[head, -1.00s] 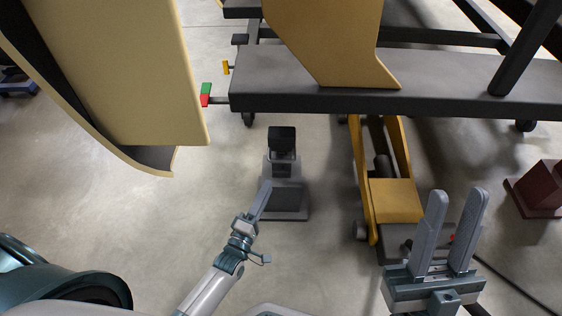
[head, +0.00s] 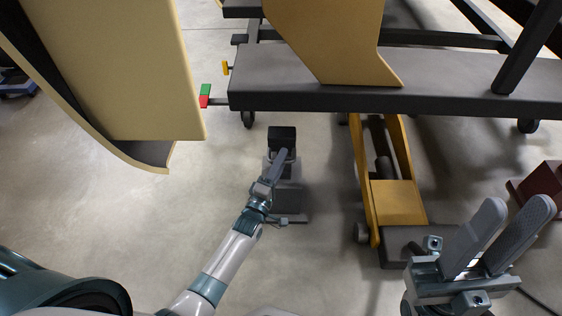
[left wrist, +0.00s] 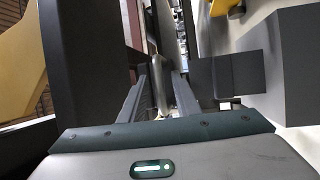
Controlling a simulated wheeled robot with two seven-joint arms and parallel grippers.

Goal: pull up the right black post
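A slanted black post (head: 525,50) rises from the dark beam at the upper right of the head view. A short black-topped stand (head: 282,137) is on the floor near the middle. I cannot tell for certain which is the task's right post. My left gripper (head: 282,156) is at the stand's near side and overlaps it in the head view; contact is unclear. In the left wrist view its two fingers (left wrist: 159,88) are apart, with a grey rounded shape seen between them. My right gripper (head: 514,207) is open at the lower right, with nothing between its fingers.
A dark beam (head: 440,90) on wheels crosses the top. A yellow floor jack (head: 397,203) stands right of the stand. A cream panel (head: 125,75) hangs at the left. A dark red block (head: 545,182) is at the right edge.

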